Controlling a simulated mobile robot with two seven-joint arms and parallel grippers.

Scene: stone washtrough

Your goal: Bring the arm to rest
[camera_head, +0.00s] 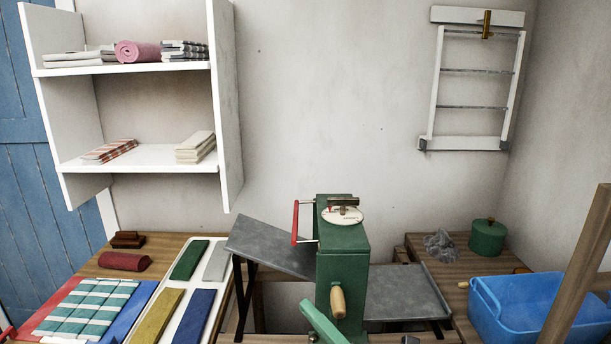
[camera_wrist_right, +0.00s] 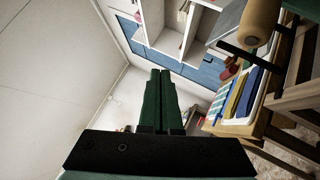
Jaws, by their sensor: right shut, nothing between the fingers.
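My right gripper (camera_head: 309,305) shows as a light green bar at the bottom middle of the head view, in front of the green wringer (camera_head: 342,262). In the right wrist view its two green fingers (camera_wrist_right: 160,75) lie together, shut with nothing between them. They point toward the wall and shelf. The wringer's wooden crank handle (camera_head: 338,301) is close to the gripper in the head view. The handle also shows at the upper right of the wrist view (camera_wrist_right: 260,22), apart from the fingers. Most of my right arm is hidden. My left gripper is not in view.
Grey boards (camera_head: 273,247) flank the wringer. At left, a white tray (camera_head: 229,268) holds coloured cloths beside a checked cloth (camera_head: 90,308). At right are a blue tub (camera_head: 520,300), a green lidded pot (camera_head: 487,238) and a wooden post (camera_head: 583,265). A white shelf (camera_head: 140,158) hangs behind.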

